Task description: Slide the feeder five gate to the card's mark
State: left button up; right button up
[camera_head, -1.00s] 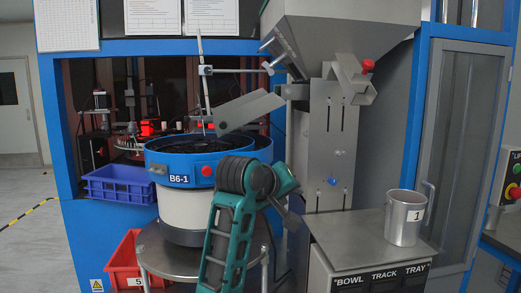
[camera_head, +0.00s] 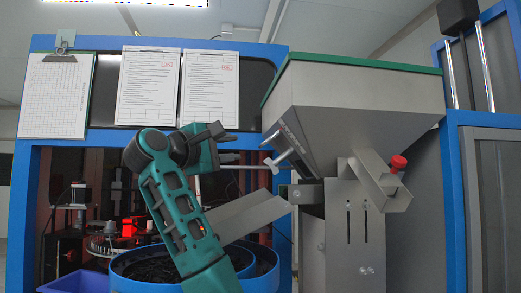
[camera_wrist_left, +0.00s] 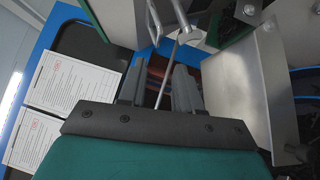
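A slanted dark slide plate (camera_head: 291,138) with a pale bar handle (camera_head: 283,158) is on the hopper's left side; I take it for the gate. Its setting is too small to read. My left gripper (camera_head: 238,158) is just left of the handle, apart from it in the picture. In the left wrist view its two fingers (camera_wrist_left: 160,88) are spread, with a thin rod showing in the gap. A clipboard card (camera_head: 57,96) and two printed sheets (camera_head: 148,88) (camera_head: 210,88) hang at left; their text is unreadable. My right gripper is not in view.
The grey hopper (camera_head: 352,105) has a red knob (camera_head: 398,162) on its right side. A metal chute (camera_head: 245,217) slopes toward the blue bowl (camera_head: 265,272) below my left arm. A thin horizontal rod (camera_head: 245,167) runs close to the gripper.

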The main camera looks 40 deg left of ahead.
aim_at(260, 146)
pick_arm(q)
jog(key=w+p, duration=0.1)
jog(key=w, duration=0.3)
jog(key=w+a+r+p, duration=0.1)
jog(key=w, duration=0.3)
jog(key=w+r+p, duration=0.1)
jog(key=w, duration=0.3)
jog(key=shift+w+a, duration=0.2)
jog(key=shift+w, duration=0.05)
jog(key=shift+c, duration=0.3)
jog(key=shift+f, duration=0.1)
grip_shut()
